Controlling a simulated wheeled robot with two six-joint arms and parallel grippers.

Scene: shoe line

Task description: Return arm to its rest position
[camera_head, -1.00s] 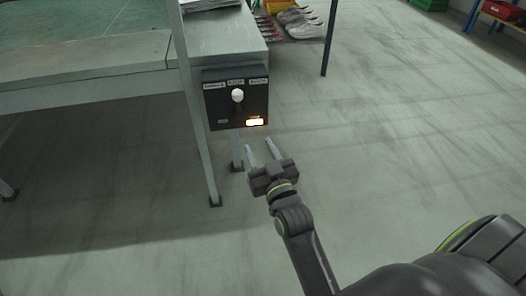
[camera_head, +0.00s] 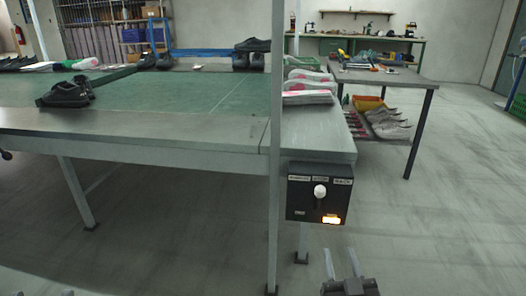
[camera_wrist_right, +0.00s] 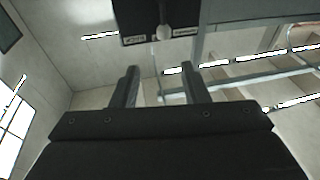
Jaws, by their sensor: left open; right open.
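My right gripper (camera_head: 341,258) is in the lower right-middle of the head view, below the black control box (camera_head: 307,205). Its two fingers stand apart with nothing between them, clear of the box. In the right wrist view the fingers (camera_wrist_right: 159,85) are also apart and empty, and the box (camera_wrist_right: 150,15) shows beyond them at the top. The box has a white knob (camera_head: 320,191) and a lit orange button (camera_head: 331,220). Only small tips of my left gripper (camera_head: 42,294) show at the bottom left edge; the rest is cut off.
The green-topped work table (camera_head: 200,132) stands left, with a black shoe (camera_head: 66,94) on it. A grey metal post (camera_head: 276,150) rises beside the control box. A side table (camera_head: 385,76) and a shelf of shoes (camera_head: 385,122) stand at the right. The floor (camera_head: 450,220) at right is open.

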